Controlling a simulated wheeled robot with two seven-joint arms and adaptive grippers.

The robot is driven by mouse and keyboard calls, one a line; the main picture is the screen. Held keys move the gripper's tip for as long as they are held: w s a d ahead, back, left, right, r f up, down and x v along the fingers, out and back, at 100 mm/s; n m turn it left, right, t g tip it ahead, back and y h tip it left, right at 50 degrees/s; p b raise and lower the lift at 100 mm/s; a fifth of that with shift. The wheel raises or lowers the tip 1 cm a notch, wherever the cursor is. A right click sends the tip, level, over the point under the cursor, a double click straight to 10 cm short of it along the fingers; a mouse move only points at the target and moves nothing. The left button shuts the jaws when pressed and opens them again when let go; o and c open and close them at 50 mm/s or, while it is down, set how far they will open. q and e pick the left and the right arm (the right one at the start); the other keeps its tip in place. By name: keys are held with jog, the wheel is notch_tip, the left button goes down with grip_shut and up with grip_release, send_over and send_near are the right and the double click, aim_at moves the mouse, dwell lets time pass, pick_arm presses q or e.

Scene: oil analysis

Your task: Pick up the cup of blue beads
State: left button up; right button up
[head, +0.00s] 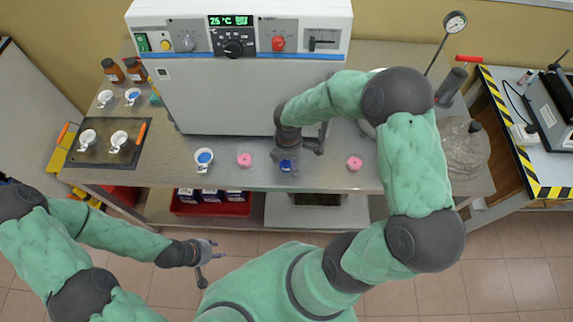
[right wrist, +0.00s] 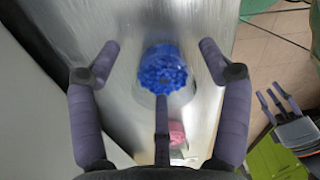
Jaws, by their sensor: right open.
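A cup of blue beads (head: 287,166) stands on the steel bench, partly hidden under my right gripper (head: 296,156) in the head view. In the right wrist view the same cup (right wrist: 163,70) shows from above, its round top full of blue beads. My right gripper is open and empty. My left gripper (head: 208,262) is low at the left, in front of the bench, with its fingers apart and nothing between them.
A white cup with blue contents (head: 205,156) and pink items (head: 244,160) (head: 354,163) stand along the bench front. A large white oven (head: 250,95) stands close behind. A tray with white cups (head: 90,160) is at left.

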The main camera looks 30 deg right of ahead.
jog(key=c, duration=1.3)
